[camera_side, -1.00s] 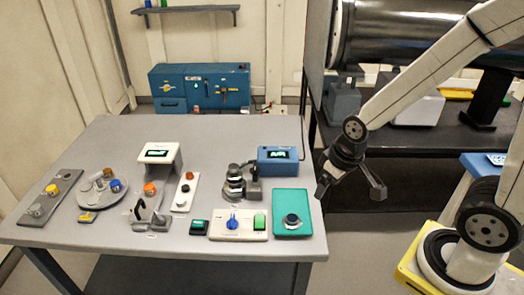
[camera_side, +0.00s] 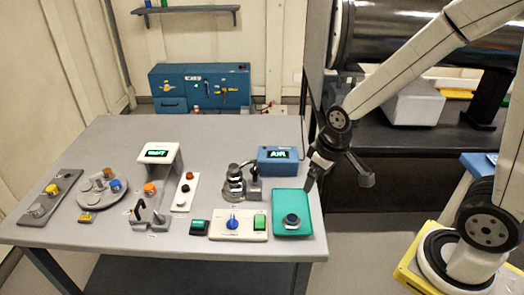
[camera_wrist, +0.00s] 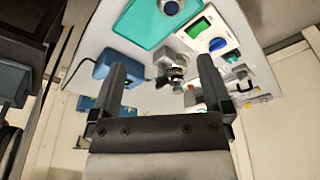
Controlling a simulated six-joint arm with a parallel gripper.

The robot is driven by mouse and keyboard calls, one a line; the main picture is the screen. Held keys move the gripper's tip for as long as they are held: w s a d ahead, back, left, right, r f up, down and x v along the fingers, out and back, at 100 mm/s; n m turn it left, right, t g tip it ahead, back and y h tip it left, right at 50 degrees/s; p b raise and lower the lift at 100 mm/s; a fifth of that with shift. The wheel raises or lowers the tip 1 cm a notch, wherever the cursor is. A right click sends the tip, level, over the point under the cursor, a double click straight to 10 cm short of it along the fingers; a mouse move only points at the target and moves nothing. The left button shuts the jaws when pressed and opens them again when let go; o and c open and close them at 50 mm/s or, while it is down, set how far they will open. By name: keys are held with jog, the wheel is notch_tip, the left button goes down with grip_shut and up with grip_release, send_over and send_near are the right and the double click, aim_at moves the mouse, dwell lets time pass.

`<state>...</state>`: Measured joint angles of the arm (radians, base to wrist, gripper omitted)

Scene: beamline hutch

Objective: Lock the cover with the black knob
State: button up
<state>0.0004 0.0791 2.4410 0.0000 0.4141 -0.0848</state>
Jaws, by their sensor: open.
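Two dark round controls show in the side view, and I cannot tell for sure which is the task's black knob. One is a black knob (camera_side: 184,187) on a narrow white plate (camera_side: 181,200). The other is a dark, bluish round knob (camera_side: 291,220) on a teal plate (camera_side: 290,200), partly cut off in the wrist view (camera_wrist: 170,6). No part is plainly identifiable as the cover. My gripper (camera_side: 310,184) is above the table's right edge, near the teal plate's far right corner. Its two fingers stand wide apart and empty in the wrist view (camera_wrist: 162,66).
A stacked metal fixture (camera_side: 234,184) and a blue display box (camera_side: 277,159) stand close left of my gripper. A white plate with a blue knob (camera_side: 232,224) lies beside the teal plate. Several small fixtures fill the left half; the table's back (camera_side: 200,132) is clear.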

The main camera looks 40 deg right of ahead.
jog(key=w+n+g, duration=0.1)
jog(key=w+n, duration=0.3)
jog(key=w, duration=0.8)
jog(key=n+g, duration=0.1)
jog(key=n, duration=0.3)
send_over(255, 165)
jog(key=shift+f, duration=0.8)
jog(key=shift+f, duration=3.9)
jog(key=c, duration=1.2)
jog(key=shift+c, duration=0.2)
